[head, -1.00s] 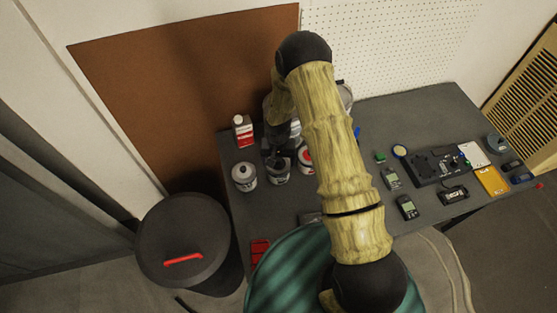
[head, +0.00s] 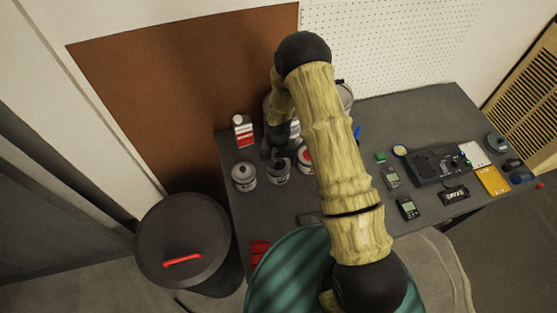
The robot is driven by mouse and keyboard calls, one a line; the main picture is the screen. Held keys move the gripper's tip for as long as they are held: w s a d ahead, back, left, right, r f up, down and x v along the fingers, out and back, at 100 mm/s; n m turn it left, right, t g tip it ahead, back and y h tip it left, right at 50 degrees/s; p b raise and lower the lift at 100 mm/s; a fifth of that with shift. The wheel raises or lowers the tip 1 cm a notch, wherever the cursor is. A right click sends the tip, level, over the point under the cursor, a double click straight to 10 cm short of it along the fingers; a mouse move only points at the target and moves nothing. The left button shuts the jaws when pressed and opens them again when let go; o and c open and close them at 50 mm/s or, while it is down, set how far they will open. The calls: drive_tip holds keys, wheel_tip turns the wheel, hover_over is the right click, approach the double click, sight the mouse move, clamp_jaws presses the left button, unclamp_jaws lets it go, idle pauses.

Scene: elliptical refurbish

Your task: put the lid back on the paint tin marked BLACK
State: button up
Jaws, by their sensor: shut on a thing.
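Several tins stand at the left end of the grey bench. A grey-white tin (head: 244,178) is at the left, a second tin (head: 280,174) is to its right, and a tin with red (head: 305,160) is partly hidden behind my arm. The labels are too small to read, so I cannot tell which is BLACK. My gripper (head: 272,152) is low over the tins, just behind the middle one, pointing down. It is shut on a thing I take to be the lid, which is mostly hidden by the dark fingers. I cannot tell whether it touches a tin.
A white and red bottle (head: 243,131) stands behind the left tin. A red item (head: 260,250) lies at the bench's front left. Meters and a black device (head: 436,166) lie to the right. A black bin (head: 183,240) stands left of the bench. My arm hides the middle.

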idle(0.8)
drive_tip(key=o, duration=0.9)
drive_tip(key=shift+o, duration=0.2)
drive_tip(key=shift+s, duration=0.1)
drive_tip(key=shift+r, duration=0.1)
drive_tip(key=shift+r+p, duration=0.6)
drive_tip(key=shift+r, duration=0.45)
drive_tip(key=shift+r+p, duration=1.4)
drive_tip(key=shift+r, duration=1)
